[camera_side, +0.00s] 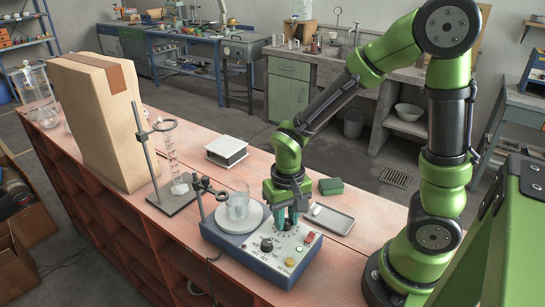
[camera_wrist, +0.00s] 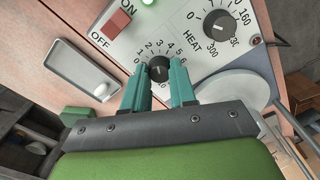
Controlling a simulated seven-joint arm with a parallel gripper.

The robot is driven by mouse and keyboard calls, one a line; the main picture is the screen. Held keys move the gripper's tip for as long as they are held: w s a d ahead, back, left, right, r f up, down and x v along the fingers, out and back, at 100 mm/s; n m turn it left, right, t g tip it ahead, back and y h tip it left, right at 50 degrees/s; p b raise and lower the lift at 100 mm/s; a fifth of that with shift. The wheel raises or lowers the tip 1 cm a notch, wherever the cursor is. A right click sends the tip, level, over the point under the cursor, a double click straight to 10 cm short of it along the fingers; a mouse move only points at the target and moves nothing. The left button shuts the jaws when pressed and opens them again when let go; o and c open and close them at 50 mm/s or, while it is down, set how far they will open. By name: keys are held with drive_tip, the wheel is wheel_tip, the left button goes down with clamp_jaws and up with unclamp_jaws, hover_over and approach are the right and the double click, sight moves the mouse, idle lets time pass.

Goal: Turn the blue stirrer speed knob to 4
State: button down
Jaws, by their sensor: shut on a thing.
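The hotplate stirrer (camera_side: 262,272) has a blue body and a pale control panel. My gripper (camera_side: 286,222) reaches down onto this panel with teal fingers. In the wrist view, the fingers (camera_wrist: 164,74) stand on either side of the stirrer speed knob (camera_wrist: 159,72) and are shut on it.
A larger HEAT knob (camera_wrist: 217,27), also in the side view (camera_side: 267,244), sits nearby. A red OFF/ON switch (camera_wrist: 112,26) and a yellow button (camera_side: 290,262) share the panel. A glass beaker (camera_side: 238,206) stands on the round plate (camera_side: 227,221). A tray (camera_side: 335,222) lies to the right.

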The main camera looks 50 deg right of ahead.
sight(286, 221)
drive_tip(key=m, duration=0.7)
idle(0.6)
drive_tip(key=c, duration=0.9)
unclamp_jaws()
wheel_tip(286, 221, up, 17)
